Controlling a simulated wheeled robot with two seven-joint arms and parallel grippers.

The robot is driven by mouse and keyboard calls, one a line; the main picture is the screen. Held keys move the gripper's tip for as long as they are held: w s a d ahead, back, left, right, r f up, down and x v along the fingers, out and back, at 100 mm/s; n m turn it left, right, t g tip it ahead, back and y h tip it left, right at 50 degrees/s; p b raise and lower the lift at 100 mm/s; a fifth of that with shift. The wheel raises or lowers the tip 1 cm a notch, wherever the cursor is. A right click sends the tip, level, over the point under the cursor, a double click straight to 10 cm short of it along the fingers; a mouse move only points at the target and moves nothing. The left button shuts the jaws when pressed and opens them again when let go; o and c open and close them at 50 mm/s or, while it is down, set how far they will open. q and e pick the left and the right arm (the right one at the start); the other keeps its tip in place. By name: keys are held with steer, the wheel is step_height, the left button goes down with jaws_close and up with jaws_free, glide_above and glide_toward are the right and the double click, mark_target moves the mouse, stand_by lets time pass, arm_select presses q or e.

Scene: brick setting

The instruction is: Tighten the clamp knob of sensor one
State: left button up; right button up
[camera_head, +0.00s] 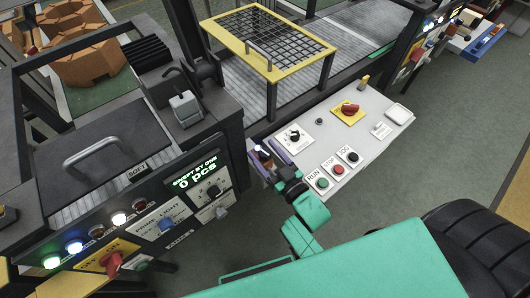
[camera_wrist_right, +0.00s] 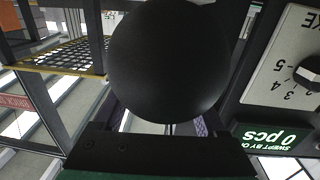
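My right gripper (camera_head: 263,155) is at the left end of the pale control panel, beside the dark machine cabinet. In the right wrist view a large black round knob (camera_wrist_right: 168,60) fills the middle, very close to the camera. Purple finger parts show apart on both sides below it, so the gripper looks open; the knob hides much of the space between them. I cannot tell whether they touch anything. A grey box-shaped sensor (camera_head: 186,108) sits on the dark cabinet, left of the gripper. I cannot tell which part is sensor one's clamp. My left gripper is out of view.
A yellow-framed mesh guard (camera_head: 248,60) stands over the conveyor. The cabinet has a counter display reading 0 pcs (camera_head: 198,172).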

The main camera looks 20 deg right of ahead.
steer(key=shift+s+f, duration=0.1)
steer(key=shift+s, duration=0.05)
steer(key=shift+s+d, duration=0.1)
steer(key=shift+s, duration=0.2)
steer(key=b+v, duration=0.3)
steer(key=v, duration=1)
steer(key=shift+s, duration=0.3)
steer(key=shift+d, duration=0.1)
